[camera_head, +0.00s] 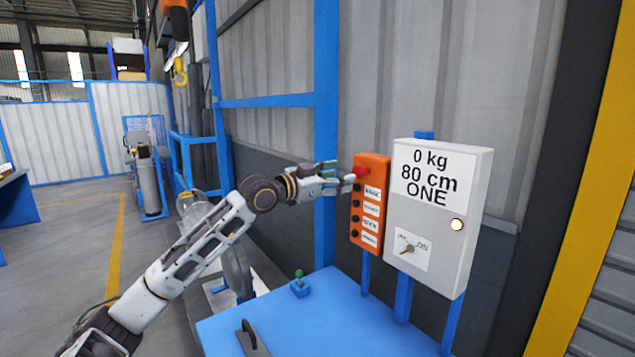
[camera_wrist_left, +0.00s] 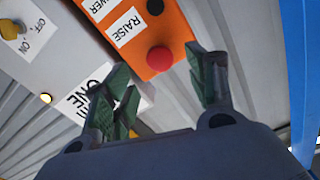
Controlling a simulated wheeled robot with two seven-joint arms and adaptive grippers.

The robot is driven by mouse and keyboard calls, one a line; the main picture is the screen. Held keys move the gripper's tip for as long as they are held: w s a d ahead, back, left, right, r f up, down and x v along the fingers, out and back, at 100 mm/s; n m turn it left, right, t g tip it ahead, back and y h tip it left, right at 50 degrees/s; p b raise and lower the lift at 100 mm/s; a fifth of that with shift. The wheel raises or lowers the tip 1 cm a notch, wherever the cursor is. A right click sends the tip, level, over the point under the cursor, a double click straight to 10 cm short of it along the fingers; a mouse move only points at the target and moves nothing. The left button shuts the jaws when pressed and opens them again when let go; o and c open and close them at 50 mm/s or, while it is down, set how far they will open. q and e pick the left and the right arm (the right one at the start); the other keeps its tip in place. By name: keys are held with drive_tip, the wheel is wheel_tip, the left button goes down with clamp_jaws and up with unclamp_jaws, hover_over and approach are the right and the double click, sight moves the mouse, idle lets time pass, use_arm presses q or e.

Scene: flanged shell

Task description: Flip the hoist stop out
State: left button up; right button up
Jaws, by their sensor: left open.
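The hoist stop is a red round button (camera_head: 361,171) at the top of an orange control box (camera_head: 371,203). In the left wrist view the red button (camera_wrist_left: 159,59) shows whole, between the lines of my two fingers and beyond their tips. My left gripper (camera_head: 342,178) is open and empty, just left of the button in the head view. Its green-padded fingers (camera_wrist_left: 165,72) are spread apart. I cannot tell whether a fingertip touches the button or box. My right gripper is in neither view.
A grey box (camera_head: 440,215) with a display reading "0 kg 80 cm ONE", a lit lamp and an OFF/ON switch stands right of the orange box. Black buttons sit below the stop, near a "RAISE" label (camera_wrist_left: 127,29). A blue table (camera_head: 320,315) and blue post (camera_head: 326,100) are close by.

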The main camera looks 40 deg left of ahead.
use_arm(q)
drive_tip(key=v, duration=0.6)
idle(0.8)
drive_tip(key=shift+s, duration=0.1)
idle(0.3)
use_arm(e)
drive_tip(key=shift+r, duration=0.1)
use_arm(q)
wheel_tip(320, 180, up, 10)
drive_tip(key=p, duration=0.9)
drive_tip(key=shift+p, duration=0.35)
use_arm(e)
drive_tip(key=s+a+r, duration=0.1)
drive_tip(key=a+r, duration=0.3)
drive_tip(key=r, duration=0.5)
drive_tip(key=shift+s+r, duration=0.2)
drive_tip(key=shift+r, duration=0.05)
